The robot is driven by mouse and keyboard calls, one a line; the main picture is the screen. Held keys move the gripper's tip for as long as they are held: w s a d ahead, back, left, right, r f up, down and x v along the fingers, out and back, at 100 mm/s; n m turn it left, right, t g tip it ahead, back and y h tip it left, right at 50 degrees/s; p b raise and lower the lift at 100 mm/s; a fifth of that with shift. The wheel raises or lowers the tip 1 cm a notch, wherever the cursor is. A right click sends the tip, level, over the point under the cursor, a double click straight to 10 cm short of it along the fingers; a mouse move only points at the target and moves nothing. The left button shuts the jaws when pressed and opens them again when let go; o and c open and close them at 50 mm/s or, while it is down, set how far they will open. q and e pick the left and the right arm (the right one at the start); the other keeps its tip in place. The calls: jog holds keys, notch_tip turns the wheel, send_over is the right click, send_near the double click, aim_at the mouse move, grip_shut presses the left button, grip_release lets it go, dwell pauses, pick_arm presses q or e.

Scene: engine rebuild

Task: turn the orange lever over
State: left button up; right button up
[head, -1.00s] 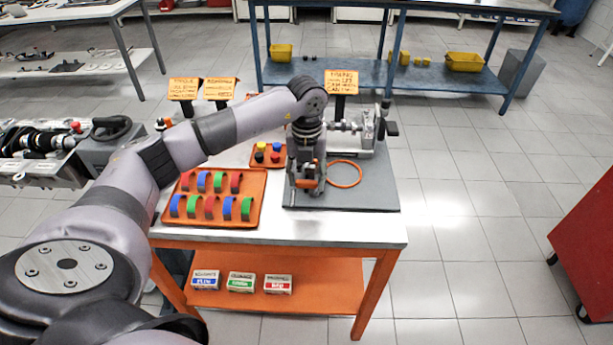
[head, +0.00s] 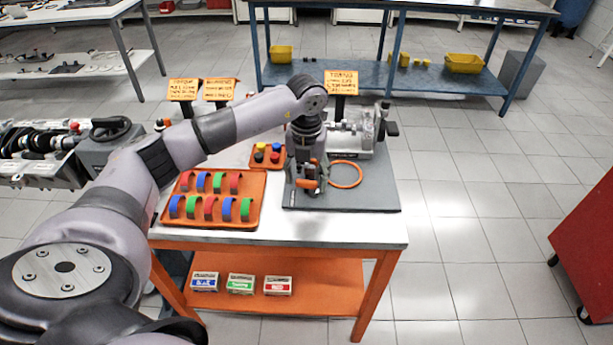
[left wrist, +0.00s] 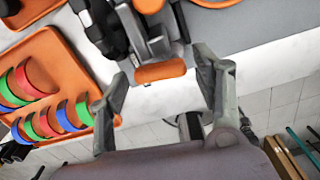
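The orange lever's grip (left wrist: 160,71) shows in the left wrist view as a short orange cylinder on a dark and grey mechanism. It also shows in the head view (head: 306,184), low at the front of the grey mat. My left gripper (head: 308,186) points down over it. In the left wrist view my left gripper (left wrist: 162,66) is open, with one finger on each side of the grip and visible gaps between. I cannot tell the height difference. The gripper partly hides the lever in the head view. My right gripper is not in view.
An orange tray (head: 259,216) of coloured half-rings lies left of the grey mat (head: 370,195). An orange ring (head: 346,185) lies on the mat beside the gripper. A metal engine fixture (head: 355,140) stands behind. A small orange tray (head: 254,163) holds coloured caps.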

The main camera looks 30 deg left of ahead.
aim_at(307, 181)
pick_arm(q)
jog(key=shift+o, duration=0.3)
jog(key=shift+r, duration=0.2)
notch_tip(307, 181, up, 12)
jog(key=shift+f, duration=0.2)
dwell(0.5)
